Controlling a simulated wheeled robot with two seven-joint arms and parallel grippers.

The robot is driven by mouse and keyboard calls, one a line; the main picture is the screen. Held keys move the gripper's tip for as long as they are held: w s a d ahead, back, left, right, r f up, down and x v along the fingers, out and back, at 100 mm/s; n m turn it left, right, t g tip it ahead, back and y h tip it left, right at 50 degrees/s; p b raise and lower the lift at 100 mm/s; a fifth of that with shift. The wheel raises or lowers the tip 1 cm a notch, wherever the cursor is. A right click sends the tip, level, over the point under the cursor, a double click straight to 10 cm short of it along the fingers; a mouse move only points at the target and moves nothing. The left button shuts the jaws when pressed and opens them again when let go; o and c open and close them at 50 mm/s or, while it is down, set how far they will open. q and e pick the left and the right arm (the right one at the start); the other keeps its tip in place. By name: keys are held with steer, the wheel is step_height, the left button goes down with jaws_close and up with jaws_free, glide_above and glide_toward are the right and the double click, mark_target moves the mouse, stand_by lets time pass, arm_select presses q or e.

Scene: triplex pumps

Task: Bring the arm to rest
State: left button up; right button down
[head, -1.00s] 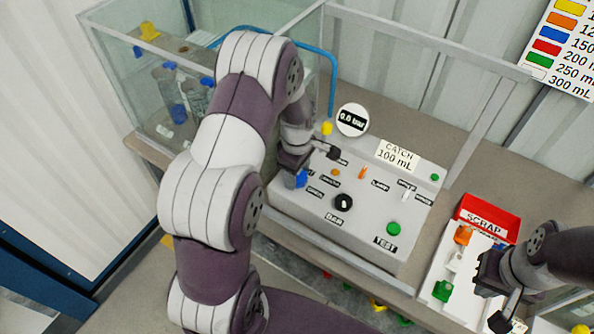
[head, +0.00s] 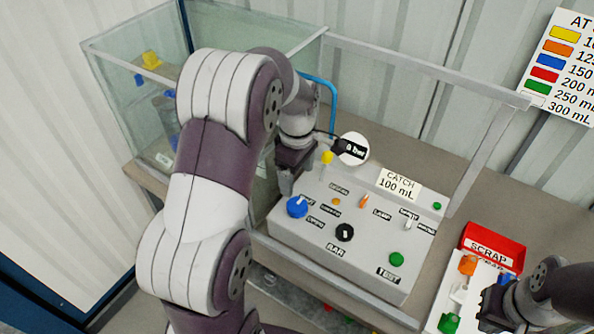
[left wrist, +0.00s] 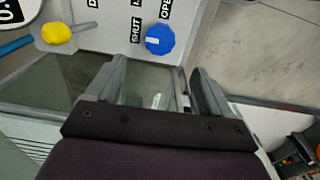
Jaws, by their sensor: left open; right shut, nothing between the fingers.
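My left gripper (head: 287,183) is open and empty, above the left end of the grey control panel (head: 325,240). It is just behind the blue knob (head: 297,207) and apart from it. In the left wrist view, its two fingers (left wrist: 158,88) stand apart with nothing between them, and the blue knob (left wrist: 160,39) lies beyond them. My right gripper (head: 488,308) is at the lower right by the white tray. It is shut, and its fingertips are hard to make out.
The panel carries a yellow knob (head: 327,157), a black knob (head: 344,232), a green button (head: 396,259) and a round gauge (head: 351,149). A glass tank (head: 120,95) stands left. The red scrap bin (head: 492,246) stands right. A grey frame rail (head: 430,62) runs behind the panel.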

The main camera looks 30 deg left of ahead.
arm_select(q)
steer(key=shift+w+r, duration=0.1)
steer(key=shift+r, duration=1.05)
steer(key=s+d+f+m, duration=0.1)
steer(key=s+d+m, duration=0.3)
steer(key=s+m, duration=0.3)
steer(key=s+d+f+m+t, duration=0.1)
steer(key=s+d+f+m, duration=0.1)
steer(key=s+d+m, duration=0.2)
steer(key=s+m, duration=0.3)
steer(key=m, duration=0.3)
